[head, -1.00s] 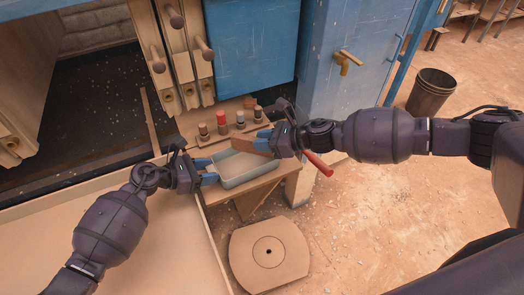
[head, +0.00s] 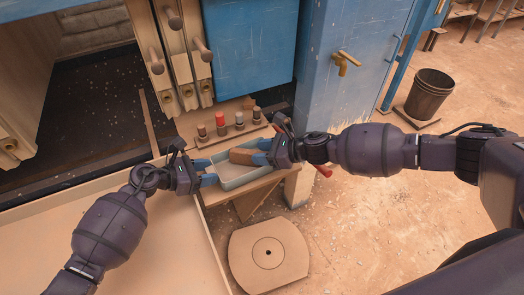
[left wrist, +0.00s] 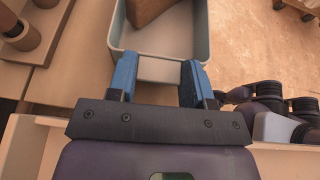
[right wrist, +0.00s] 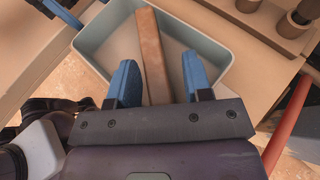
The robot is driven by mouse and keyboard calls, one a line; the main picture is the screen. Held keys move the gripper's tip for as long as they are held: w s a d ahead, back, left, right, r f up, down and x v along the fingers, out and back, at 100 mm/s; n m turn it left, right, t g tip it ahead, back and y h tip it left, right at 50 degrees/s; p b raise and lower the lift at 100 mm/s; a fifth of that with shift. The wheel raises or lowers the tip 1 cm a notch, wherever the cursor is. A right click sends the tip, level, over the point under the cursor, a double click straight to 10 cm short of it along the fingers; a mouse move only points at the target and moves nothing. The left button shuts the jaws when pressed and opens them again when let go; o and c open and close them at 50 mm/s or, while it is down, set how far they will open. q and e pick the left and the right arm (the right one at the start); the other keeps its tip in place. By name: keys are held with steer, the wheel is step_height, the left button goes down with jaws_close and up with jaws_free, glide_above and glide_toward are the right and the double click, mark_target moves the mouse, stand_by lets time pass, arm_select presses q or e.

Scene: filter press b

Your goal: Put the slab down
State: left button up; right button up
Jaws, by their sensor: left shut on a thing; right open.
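A grey-blue tray (head: 243,182) sits on a small wooden stand. The brown slab (head: 243,157) is in or just over the tray, partly hidden in the head view; whether it touches the tray floor I cannot tell. It also shows in the left wrist view (left wrist: 148,10) and the right wrist view (right wrist: 152,55).
Several small pegs (head: 221,124), one with a red top, stand on a wooden block behind the tray. A red handle (right wrist: 292,125) is beside my right gripper. A round-sided plate (head: 268,253) lies on the floor in front. A bucket (head: 429,95) stands far right.

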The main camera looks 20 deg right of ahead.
arm_select(q)
steer(key=shift+a+f, duration=0.1)
steer(key=shift+f, duration=0.1)
arm_select(e)
steer(key=v, duration=1.2)
arm_select(q)
steer(key=shift+f, duration=0.1)
arm_select(e)
steer(key=s+a+f+m+t+h, duration=0.1)
steer(key=s+a+f+m+t, duration=0.25)
steer(key=m, duration=0.75)
steer(key=s+a+f+m+t+h, duration=0.15)
steer(key=s+a+m, duration=0.3)
steer(key=m, duration=0.65)
arm_select(q)
steer(key=shift+s, duration=0.1)
arm_select(e)
steer(key=s+d+f+m+h, duration=0.2)
steer(key=s+m, duration=0.3)
steer(key=m, duration=0.3)
steer(key=s+d+f+m+h, duration=0.3)
steer(key=s+d+m+h, duration=0.1)
steer(key=m, duration=0.4)
steer(key=s+d+f+m+g+h, duration=0.1)
steer(key=s+d+f+m+h, duration=0.2)
steer(key=s+m, duration=0.3)
steer(key=shift+d+f+m, duration=0.2)
steer(key=shift+d+m, duration=0.6)
steer(key=shift+m, duration=0.4)
steer(key=shift+s, duration=0.15)
